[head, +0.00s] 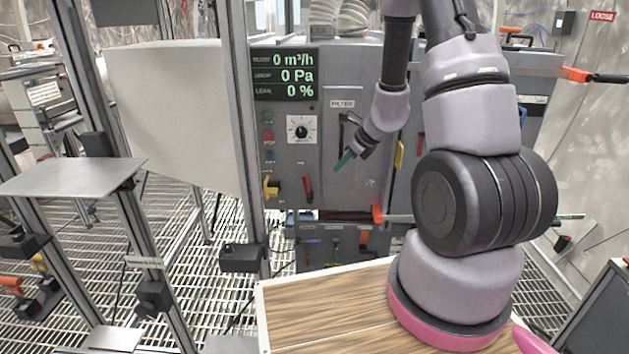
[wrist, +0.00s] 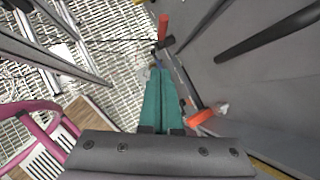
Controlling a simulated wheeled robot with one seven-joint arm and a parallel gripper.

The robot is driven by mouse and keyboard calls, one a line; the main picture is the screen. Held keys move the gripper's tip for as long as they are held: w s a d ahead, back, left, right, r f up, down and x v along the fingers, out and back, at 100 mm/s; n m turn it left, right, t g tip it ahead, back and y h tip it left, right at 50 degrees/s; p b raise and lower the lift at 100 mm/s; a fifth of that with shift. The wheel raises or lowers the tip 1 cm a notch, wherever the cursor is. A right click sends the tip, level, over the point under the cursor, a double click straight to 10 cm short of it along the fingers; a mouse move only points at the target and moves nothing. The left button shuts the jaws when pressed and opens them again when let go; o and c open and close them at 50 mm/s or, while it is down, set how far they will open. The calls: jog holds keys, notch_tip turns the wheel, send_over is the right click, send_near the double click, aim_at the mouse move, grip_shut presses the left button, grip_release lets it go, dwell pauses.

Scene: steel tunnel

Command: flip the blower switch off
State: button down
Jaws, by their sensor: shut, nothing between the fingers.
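A grey control cabinet (head: 335,130) stands behind my arm in the head view. Low on its front is a red-handled lever (head: 308,188), hanging with its handle downward. A yellow lever (head: 271,187) sits to its left. The labels are too small to read, so I cannot tell for sure which is the blower switch. My gripper (head: 343,161), with teal fingers, is shut and empty, up and right of the red lever and apart from it. In the wrist view the shut fingers (wrist: 160,75) point toward a red handle (wrist: 163,27) on a dark base.
The display (head: 286,74) reads 0 m³/h, 0 Pa and 0 %. A dial (head: 301,129) and coloured buttons sit below it. An orange-ended handle (head: 377,214) sticks out lower right. A wooden-topped bench (head: 320,305) lies in front, a metal frame (head: 240,130) at left.

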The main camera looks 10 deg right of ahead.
jog(key=shift+f, duration=0.15)
send_near(308, 185)
notch_tip(308, 185, down, 4)
jog(key=d, duration=0.1)
jog(key=shift+w+a+f, duration=0.2)
jog(key=shift+w+a, duration=0.3)
jog(key=shift+w, duration=0.05)
jog(key=shift+w+a+f, duration=0.15)
jog(key=shift+w+a, duration=0.35)
jog(key=shift+w, duration=0.05)
jog(key=shift+w+a+f, duration=0.1)
jog(key=shift+w+a, duration=0.25)
jog(key=shift+w, duration=0.05)
jog(key=shift+w+a, duration=0.1)
jog(key=shift+a+h, duration=0.15)
jog(key=shift+h, duration=0.15)
